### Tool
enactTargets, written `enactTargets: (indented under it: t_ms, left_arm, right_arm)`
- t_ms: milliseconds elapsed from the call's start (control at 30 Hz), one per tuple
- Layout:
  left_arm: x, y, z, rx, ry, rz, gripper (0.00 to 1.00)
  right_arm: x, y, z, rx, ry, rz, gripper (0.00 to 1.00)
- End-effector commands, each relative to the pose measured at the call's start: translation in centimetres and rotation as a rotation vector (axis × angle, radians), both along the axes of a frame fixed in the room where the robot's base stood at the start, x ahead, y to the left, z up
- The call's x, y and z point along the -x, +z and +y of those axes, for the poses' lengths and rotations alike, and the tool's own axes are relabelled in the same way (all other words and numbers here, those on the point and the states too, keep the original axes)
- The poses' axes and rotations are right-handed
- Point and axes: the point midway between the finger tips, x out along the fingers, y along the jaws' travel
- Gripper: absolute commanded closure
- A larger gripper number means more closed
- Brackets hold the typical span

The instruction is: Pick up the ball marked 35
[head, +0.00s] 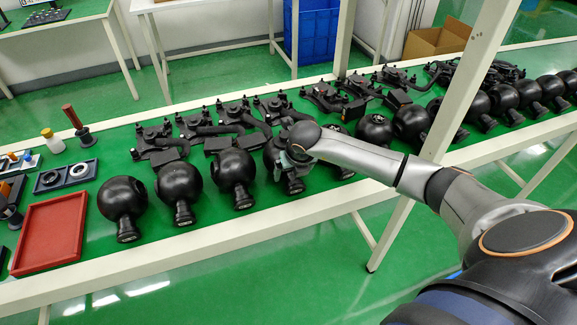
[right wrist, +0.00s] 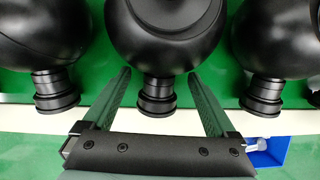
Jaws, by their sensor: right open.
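Several black camera balls with short necks stand in a row on the green bench top. No number is readable on any of them, so I cannot tell which is 35. My right gripper (head: 292,164) is over one ball (head: 271,155) in the head view and partly hides it. In the right wrist view the right gripper (right wrist: 158,76) is open and empty. Its two fingers lie on either side of the middle ball's (right wrist: 165,40) neck, with gaps showing on both sides. My left gripper is not in view.
Neighbouring balls (right wrist: 38,40) (head: 235,168) stand close on both sides. Black gimbal frames (head: 155,140) lie behind the row. A red tray (head: 50,234) is at the left. A white post (head: 470,85) rises at the bench's front edge, right of my gripper.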

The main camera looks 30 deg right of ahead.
Motion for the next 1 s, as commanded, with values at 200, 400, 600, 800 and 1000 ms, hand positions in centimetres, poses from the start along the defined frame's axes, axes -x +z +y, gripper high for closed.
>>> enactTargets:
  t_ms: [200, 400, 600, 800, 1000]
  left_arm:
    - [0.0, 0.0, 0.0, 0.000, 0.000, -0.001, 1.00]
    - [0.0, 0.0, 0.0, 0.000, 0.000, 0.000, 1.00]
    - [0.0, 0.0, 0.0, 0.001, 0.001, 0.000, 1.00]
    - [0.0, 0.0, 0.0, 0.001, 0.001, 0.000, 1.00]
    - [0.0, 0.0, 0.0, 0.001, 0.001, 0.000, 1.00]
  right_arm:
    - [-0.7, -1.8, -0.1, -0.001, 0.000, 0.000, 0.08]
    - [-0.8, -1.9, -0.2, -0.001, 0.000, -0.001, 0.08]
    - [-0.8, -1.8, -0.2, -0.001, 0.000, -0.001, 0.25]
    - [-0.8, -1.8, -0.2, -0.001, 0.000, -0.001, 0.48]
    - [-0.8, -1.8, -0.2, 0.000, 0.000, -0.002, 0.70]
